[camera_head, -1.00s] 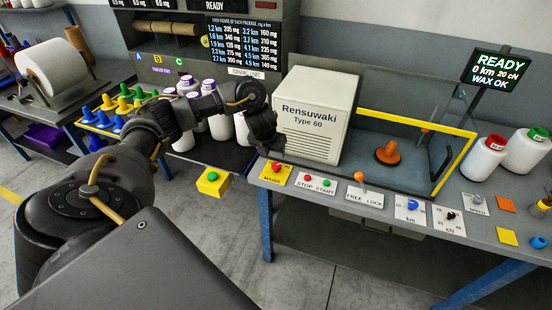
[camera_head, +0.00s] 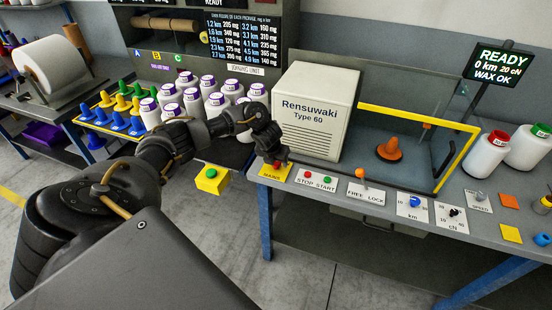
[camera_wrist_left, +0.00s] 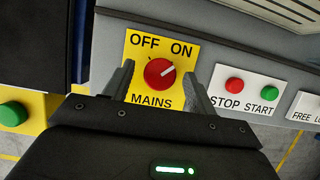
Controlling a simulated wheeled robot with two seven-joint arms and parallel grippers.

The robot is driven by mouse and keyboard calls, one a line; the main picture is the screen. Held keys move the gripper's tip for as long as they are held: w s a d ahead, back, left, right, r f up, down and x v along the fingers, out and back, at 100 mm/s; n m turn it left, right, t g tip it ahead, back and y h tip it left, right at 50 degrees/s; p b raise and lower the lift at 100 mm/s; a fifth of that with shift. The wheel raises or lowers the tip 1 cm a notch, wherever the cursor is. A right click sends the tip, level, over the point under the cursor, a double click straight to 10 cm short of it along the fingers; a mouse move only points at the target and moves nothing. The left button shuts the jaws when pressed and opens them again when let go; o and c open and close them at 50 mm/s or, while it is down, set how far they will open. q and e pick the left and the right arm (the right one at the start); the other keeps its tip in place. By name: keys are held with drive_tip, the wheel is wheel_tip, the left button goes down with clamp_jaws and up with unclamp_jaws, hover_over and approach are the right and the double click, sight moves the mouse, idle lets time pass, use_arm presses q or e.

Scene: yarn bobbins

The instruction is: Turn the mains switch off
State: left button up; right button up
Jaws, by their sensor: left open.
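The mains switch (camera_wrist_left: 160,73) is a red round knob on a yellow plate (camera_wrist_left: 137,47) marked OFF, ON and MAINS. Its white pointer line points up and right, toward ON. In the head view the yellow plate (camera_head: 271,174) is at the front left corner of the machine table, partly hidden by my gripper. My left gripper (camera_wrist_left: 158,88) is open, with one finger on each side of the knob in the wrist view. I cannot tell whether the fingers touch it. It also shows in the head view (camera_head: 277,157). My right gripper is not in view.
Red and green STOP and START buttons (camera_head: 316,180) sit just right of the mains plate. The white Rensuwaki machine box (camera_head: 318,114) stands behind. A yellow box with a green button (camera_head: 211,179) is to the left. Several white bobbins (camera_head: 191,103) stand behind my arm.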

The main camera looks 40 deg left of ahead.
use_arm(q)
drive_tip(key=c, duration=1)
